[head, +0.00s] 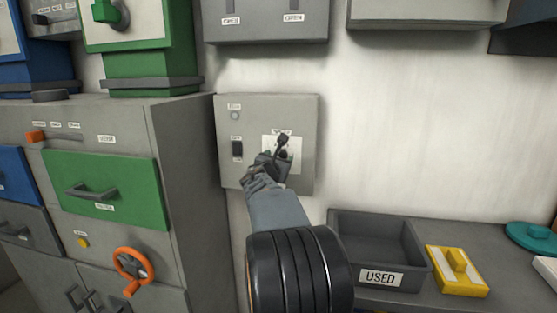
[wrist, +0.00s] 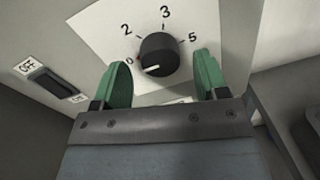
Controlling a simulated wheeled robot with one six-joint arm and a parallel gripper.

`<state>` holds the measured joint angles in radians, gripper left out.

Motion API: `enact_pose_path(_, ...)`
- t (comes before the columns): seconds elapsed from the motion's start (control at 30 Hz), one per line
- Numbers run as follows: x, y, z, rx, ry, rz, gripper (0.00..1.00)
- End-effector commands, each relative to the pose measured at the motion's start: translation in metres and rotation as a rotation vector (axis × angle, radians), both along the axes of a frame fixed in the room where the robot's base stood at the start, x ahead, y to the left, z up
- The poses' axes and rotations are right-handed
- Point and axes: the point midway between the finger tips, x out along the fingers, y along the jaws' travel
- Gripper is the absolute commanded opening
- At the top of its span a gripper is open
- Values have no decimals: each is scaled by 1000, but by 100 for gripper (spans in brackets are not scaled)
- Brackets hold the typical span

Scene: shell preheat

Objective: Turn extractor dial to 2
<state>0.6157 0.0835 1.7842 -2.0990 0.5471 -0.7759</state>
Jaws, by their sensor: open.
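The extractor dial (wrist: 160,48) is a round black knob on a white plate marked 0, 2, 3 and 5, seen in the wrist view. Its white pointer line is turned left and slightly down, on the 0 side, away from the 2. My gripper (wrist: 163,72) is open, with one green finger to the left of the dial and one to the right. Gaps show between both fingers and the knob, though depth is hard to judge. In the head view my gripper (head: 277,158) is in front of the white plate (head: 297,142) and hides most of the dial.
The grey wall box (head: 230,178) carries a black rocker switch (head: 237,149), marked OFF in the wrist view. Below right are a grey bin labelled USED (head: 345,222) and a yellow block (head: 457,270). A cabinet with a green drawer (head: 130,205) stands left.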

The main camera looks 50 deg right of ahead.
Motion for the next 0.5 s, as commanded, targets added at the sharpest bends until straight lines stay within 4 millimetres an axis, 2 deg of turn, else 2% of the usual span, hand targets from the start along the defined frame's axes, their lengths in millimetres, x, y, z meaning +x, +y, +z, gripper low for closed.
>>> enact_pose_path(0.4, 3, -6, 0, 0, 0, 0, 67)
enact_pose_path(0.5, 3, -5, 0, 1, 0, 0, 58)
